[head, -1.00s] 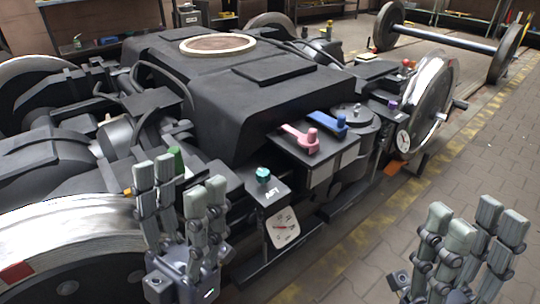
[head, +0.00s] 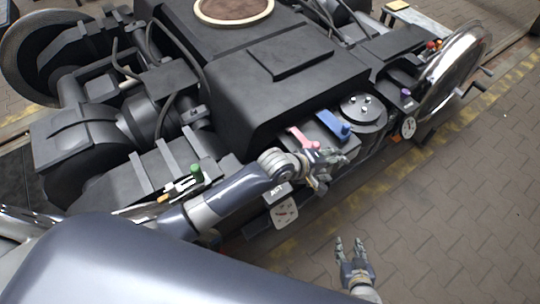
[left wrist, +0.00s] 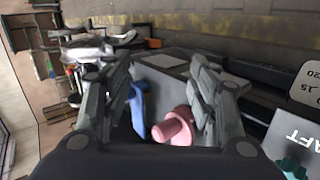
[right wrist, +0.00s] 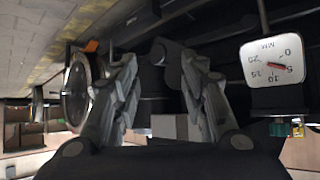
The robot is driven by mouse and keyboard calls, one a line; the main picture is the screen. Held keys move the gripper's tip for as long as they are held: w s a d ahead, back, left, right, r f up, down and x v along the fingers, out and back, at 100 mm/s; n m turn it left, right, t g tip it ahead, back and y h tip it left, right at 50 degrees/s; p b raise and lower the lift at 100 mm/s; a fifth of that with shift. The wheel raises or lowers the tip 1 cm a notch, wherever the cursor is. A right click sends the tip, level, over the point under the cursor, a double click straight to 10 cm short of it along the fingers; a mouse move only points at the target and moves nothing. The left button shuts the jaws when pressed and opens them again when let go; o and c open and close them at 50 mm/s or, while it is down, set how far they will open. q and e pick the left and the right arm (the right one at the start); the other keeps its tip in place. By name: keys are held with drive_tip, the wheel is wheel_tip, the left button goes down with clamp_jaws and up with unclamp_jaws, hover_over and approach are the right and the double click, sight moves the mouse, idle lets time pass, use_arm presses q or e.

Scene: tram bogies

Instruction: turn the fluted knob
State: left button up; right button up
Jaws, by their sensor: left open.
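The teal fluted knob (left wrist: 293,168) shows at the lower right edge of the left wrist view, beside the AFT label. In the head view my left arm hides it. My left gripper (head: 325,168) is open over the pink lever (head: 300,137) and blue lever (head: 333,123). In the left wrist view the pink lever's peg (left wrist: 175,132) appears between the fingers, and I see nothing gripped. The fluted knob lies outside the fingers. My right gripper (head: 350,244) is open and empty, low in front of the bogie and apart from the knob.
A white dial gauge (head: 285,212) hangs below the AFT plate. A green knob (head: 196,173) is to the left, and a purple knob (head: 406,92) and a wheel (head: 455,75) to the right. The paved floor (head: 450,220) at the right is clear.

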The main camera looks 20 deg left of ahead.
use_arm(q)
drive_tip(key=s+a+n+g+y+p, duration=0.2)
drive_tip(key=a+n+g+y+p, duration=0.7)
drive_tip(key=a, duration=0.9)
drive_tip(key=f+b, duration=0.1)
drive_tip(key=f, duration=0.2)
drive_tip(key=f+t+h, duration=0.1)
drive_tip(key=f, duration=0.2)
drive_tip(key=f+n+h+b, duration=0.1)
drive_tip(key=f, duration=0.3)
drive_tip(key=shift+d+b, duration=0.25)
drive_tip(key=shift+b, duration=0.05)
drive_tip(key=shift+r, duration=0.1)
use_arm(e)
drive_tip(key=s+d+f+g, duration=0.2)
drive_tip(key=s+f+g, duration=0.1)
drive_tip(key=s, duration=0.7)
drive_tip(key=s+d+f+g+h, duration=0.1)
drive_tip(key=s+d+f+g, duration=0.2)
drive_tip(key=s, duration=0.7)
drive_tip(key=s+d+f+g+h, duration=0.1)
drive_tip(key=s+d+f+g, duration=0.2)
drive_tip(key=s, duration=0.7)
drive_tip(key=shift+s+f, duration=0.2)
drive_tip(key=shift+f, duration=0.7)
use_arm(q)
drive_tip(key=shift+c, duration=0.6)
drive_tip(key=c, duration=0.9)
